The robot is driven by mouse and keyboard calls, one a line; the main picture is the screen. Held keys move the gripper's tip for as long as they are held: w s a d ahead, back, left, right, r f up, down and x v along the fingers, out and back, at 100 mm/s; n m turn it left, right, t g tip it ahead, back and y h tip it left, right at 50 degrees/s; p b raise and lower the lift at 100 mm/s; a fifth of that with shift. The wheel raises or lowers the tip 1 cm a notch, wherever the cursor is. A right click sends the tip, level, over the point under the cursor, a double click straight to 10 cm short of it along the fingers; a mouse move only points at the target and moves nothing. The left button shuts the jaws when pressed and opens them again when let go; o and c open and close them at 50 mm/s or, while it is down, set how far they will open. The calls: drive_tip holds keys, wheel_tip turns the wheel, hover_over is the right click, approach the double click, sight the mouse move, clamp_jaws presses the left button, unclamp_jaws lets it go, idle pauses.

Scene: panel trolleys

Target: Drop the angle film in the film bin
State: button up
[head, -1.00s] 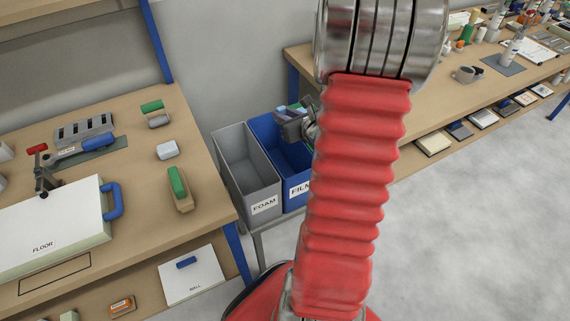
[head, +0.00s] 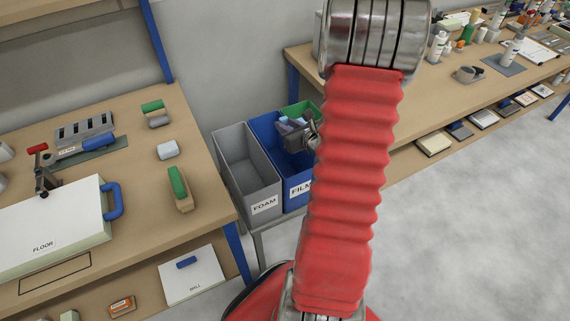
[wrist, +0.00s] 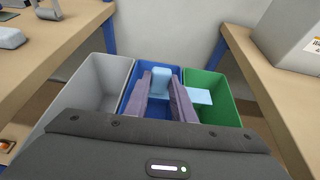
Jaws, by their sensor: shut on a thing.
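My gripper (wrist: 161,97) is shut on the angle film (wrist: 162,80), a light blue piece that shows between its two purple-grey fingers in the wrist view. The film bin (head: 292,180) is a blue open bin labelled FILM, in the middle of three. In the head view my gripper (head: 297,133) is over the film bin's opening, and my red arm hides part of it. The film bin (wrist: 126,98) shows behind and around the fingers in the wrist view. I cannot tell how far the film is from the bin's floor.
A grey FOAM bin (head: 250,180) stands left of the film bin and a green bin (wrist: 207,84) right of it. A light blue flat piece (wrist: 198,97) shows against the green bin; I cannot tell whether it lies inside. Benches flank the bins, and a FLOOR panel (head: 45,235) lies on the left one.

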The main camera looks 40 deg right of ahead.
drive_tip(key=shift+f, duration=0.9)
drive_tip(key=o, duration=1.1)
drive_tip(key=shift+c, duration=0.2)
